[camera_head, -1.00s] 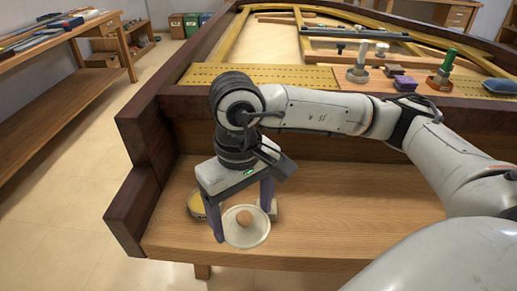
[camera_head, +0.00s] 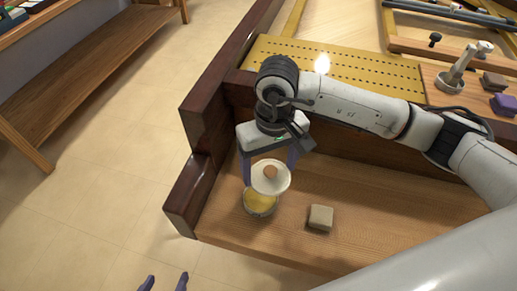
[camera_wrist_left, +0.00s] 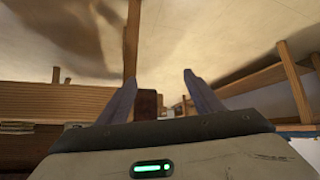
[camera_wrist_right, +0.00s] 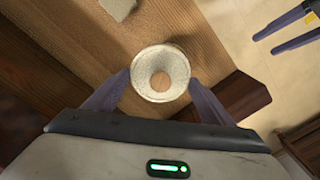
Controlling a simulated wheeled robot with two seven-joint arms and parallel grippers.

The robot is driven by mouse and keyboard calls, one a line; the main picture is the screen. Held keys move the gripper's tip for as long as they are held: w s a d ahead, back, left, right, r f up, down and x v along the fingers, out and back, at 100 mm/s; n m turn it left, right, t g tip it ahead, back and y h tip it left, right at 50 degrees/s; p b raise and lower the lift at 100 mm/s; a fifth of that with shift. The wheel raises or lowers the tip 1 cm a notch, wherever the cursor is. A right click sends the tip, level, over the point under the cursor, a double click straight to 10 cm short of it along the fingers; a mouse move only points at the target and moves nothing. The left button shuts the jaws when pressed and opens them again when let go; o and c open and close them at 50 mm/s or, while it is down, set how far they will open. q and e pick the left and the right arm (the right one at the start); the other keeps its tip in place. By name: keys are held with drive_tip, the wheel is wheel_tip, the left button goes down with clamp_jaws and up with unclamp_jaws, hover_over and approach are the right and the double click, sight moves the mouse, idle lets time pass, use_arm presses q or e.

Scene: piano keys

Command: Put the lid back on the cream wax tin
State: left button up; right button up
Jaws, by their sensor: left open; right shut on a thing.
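The cream wax tin (camera_head: 260,204) is a round open tin with yellow wax, standing on the wooden ledge near its left end. My right gripper (camera_head: 270,176) is shut on the pale round lid (camera_head: 285,180), which has a brown knob. In the head view the lid overlaps the far part of the tin; I cannot tell the gap between them. In the right wrist view the lid (camera_wrist_right: 160,90) sits between the fingertips, and the tin is hidden. My left gripper (camera_head: 164,283) is open and empty off the ledge; its fingers (camera_wrist_left: 160,85) also show in its own wrist view.
A beige block (camera_head: 320,217) lies on the wooden ledge (camera_head: 400,220), right of the tin. A dark wooden end post (camera_head: 190,190) stands left of the tin. Behind is a perforated yellow strip (camera_head: 340,80). The ledge is clear to the right of the block.

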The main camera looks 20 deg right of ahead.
sight(260, 175)
drive_tip(key=shift+w+a+f+p, duration=0.1)
drive_tip(key=shift+a+f+p, duration=0.05)
drive_tip(key=shift+a+p, duration=0.3)
drive_tip(key=shift+a+f+p, duration=0.15)
drive_tip(key=shift+a+p, duration=0.2)
drive_tip(key=shift+a, duration=0.15)
drive_tip(key=shift+a+f, duration=0.15)
drive_tip(key=shift+f, duration=0.15)
drive_tip(key=shift+f+b, duration=0.45)
drive_tip(key=shift+f, duration=0.9)
wheel_tip(260, 175, down, 3)
drive_tip(key=shift+w+r+b, duration=0.1)
drive_tip(key=shift+r+b, duration=0.05)
drive_tip(key=shift+b, duration=0.95)
drive_tip(key=shift+f+b, duration=0.5)
drive_tip(key=shift+b, duration=0.05)
use_arm(q)
drive_tip(key=f, duration=0.1)
drive_tip(key=s+a+f, duration=0.1)
drive_tip(key=f, duration=0.1)
drive_tip(key=shift+s, duration=0.2)
drive_tip(key=shift+f+b, duration=0.6)
drive_tip(key=shift+b, duration=0.1)
